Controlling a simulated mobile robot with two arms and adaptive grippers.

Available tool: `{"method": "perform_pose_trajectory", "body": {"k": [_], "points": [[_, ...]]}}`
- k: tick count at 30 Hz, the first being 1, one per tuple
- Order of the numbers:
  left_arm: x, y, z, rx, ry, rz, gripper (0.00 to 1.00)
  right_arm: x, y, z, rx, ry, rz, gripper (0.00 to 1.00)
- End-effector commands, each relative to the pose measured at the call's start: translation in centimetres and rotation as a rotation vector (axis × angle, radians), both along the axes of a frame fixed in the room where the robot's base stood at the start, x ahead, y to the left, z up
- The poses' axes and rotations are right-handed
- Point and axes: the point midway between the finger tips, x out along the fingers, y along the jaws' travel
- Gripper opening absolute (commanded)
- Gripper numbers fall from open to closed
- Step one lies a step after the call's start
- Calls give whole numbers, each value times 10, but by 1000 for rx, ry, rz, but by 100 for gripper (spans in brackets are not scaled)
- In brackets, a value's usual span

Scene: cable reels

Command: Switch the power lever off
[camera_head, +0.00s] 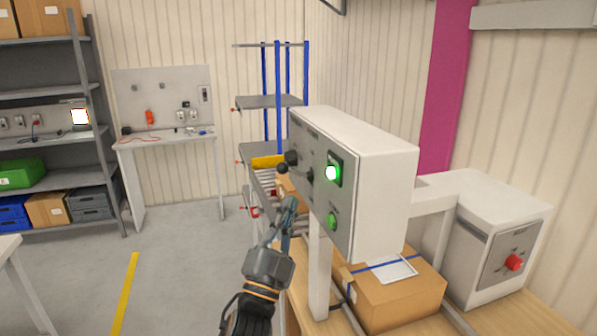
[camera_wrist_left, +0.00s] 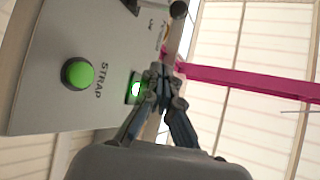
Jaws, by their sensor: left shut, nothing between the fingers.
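A control box (camera_head: 365,175) with a grey front panel stands on a post. Its panel has a lit green indicator (camera_head: 332,172), a green button (camera_head: 332,219) and dark knobs (camera_head: 291,157). A dark ball-ended part (camera_head: 282,168), possibly the power lever, shows at the panel's left side; its exact position is unclear. My left gripper (camera_head: 291,203) is shut and empty, in front of the panel's lower left. In the left wrist view, its closed fingertips (camera_wrist_left: 160,76) overlap the panel edge near the lit indicator (camera_wrist_left: 136,90); contact cannot be told. The green button (camera_wrist_left: 77,74) beside "STRAP" is clear of the fingers.
A strapped cardboard box (camera_head: 395,298) sits on the wooden bench below the control box. A white unit with a red knob (camera_head: 514,262) is at right. Shelving (camera_head: 45,95) and a workbench (camera_head: 165,138) stand behind, with open floor at left.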

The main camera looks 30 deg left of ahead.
Motion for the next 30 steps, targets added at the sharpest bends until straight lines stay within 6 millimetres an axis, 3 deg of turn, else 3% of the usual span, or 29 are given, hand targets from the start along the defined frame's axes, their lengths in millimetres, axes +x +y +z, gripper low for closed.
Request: {"method": "perform_pose_trajectory", "body": {"k": [14,30], "points": [[0,1,11,7,-13,5,0,-1,8,4,10,1,-2,75],[77,17,73,5,-10,6,0,-1,0,59,-1,2,2,75]]}}
